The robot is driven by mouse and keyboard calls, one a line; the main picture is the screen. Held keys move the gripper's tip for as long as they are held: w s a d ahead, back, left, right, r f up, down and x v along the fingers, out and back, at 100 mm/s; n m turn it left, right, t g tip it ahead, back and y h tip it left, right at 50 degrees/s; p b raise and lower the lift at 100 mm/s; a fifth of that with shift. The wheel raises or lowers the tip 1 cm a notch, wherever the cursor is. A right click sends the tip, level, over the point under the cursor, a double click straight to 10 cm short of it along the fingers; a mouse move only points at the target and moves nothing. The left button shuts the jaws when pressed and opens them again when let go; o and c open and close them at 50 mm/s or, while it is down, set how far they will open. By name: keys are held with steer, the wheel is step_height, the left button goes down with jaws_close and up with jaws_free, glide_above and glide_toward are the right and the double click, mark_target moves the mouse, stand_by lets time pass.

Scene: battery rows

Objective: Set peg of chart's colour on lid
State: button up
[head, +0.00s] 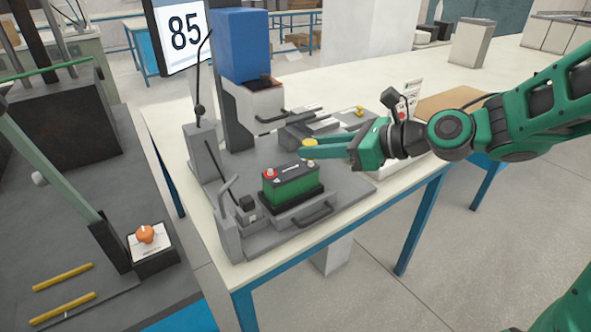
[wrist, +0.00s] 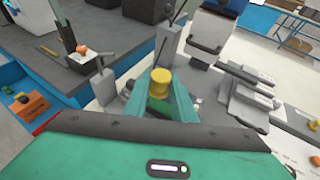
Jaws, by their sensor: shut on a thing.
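My gripper (head: 311,148) is shut on a yellow peg (head: 311,142) and holds it above and right of the battery. The peg shows between the fingertips in the wrist view (wrist: 159,83). The green battery (head: 291,191) has a black top that seems to be the lid (head: 291,171). A red cap (head: 269,174) sits at its left end and a pale one at its right end. The battery stands on a dark base in the grey fixture, apart from my gripper. A small white card (head: 412,85) with markings stands behind my wrist; I cannot tell if it is the chart.
A screen (head: 183,37) reads 85. A blue-topped press (head: 243,48) stands behind the battery. Another yellow piece (head: 358,112) lies on a grey fixture. At left, an orange piece (head: 145,234) rests on a white card. A brown board (head: 447,104) lies behind my arm.

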steer(key=shift+s+a, duration=0.2)
steer(key=shift+a, duration=0.1)
steer(key=shift+w+a+f, duration=0.1)
steer(key=shift+w+a, duration=0.05)
steer(key=shift+w, duration=0.1)
glide_above(296, 171)
step_height(296, 171, down, 6)
steer(key=shift+w+f, duration=0.1)
steer(key=shift+f, duration=2.2)
steer(key=o, duration=1)
